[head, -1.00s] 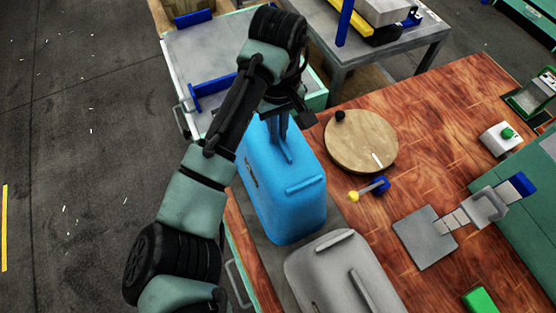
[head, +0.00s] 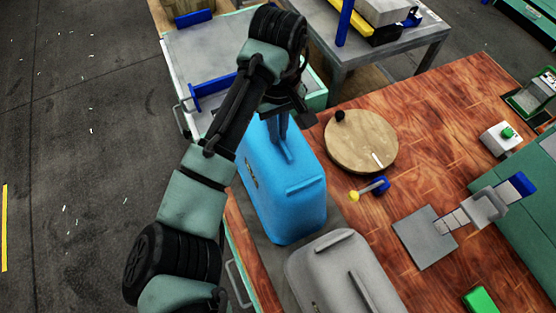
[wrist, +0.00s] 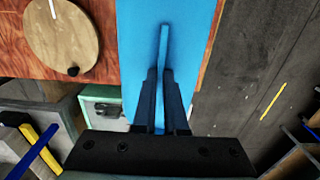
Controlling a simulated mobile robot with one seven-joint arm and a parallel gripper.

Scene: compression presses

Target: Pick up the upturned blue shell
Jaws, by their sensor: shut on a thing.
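The blue shell (head: 282,195) stands upturned at the left edge of the wooden table, with raised ribs on its top face. My gripper (head: 279,135) is above its far end, fingers pointing down. In the wrist view my gripper (wrist: 164,75) has its two fingers on either side of a thin rib of the blue shell (wrist: 190,30), shut on it. Whether the shell's underside touches the surface below is hidden.
A grey shell (head: 340,280) stands close in front of the blue one. A round wooden board (head: 360,140) and a yellow-tipped lever (head: 370,189) lie to the right. A grey-topped cart (head: 215,60) is behind. Bare floor (head: 70,130) is on the left.

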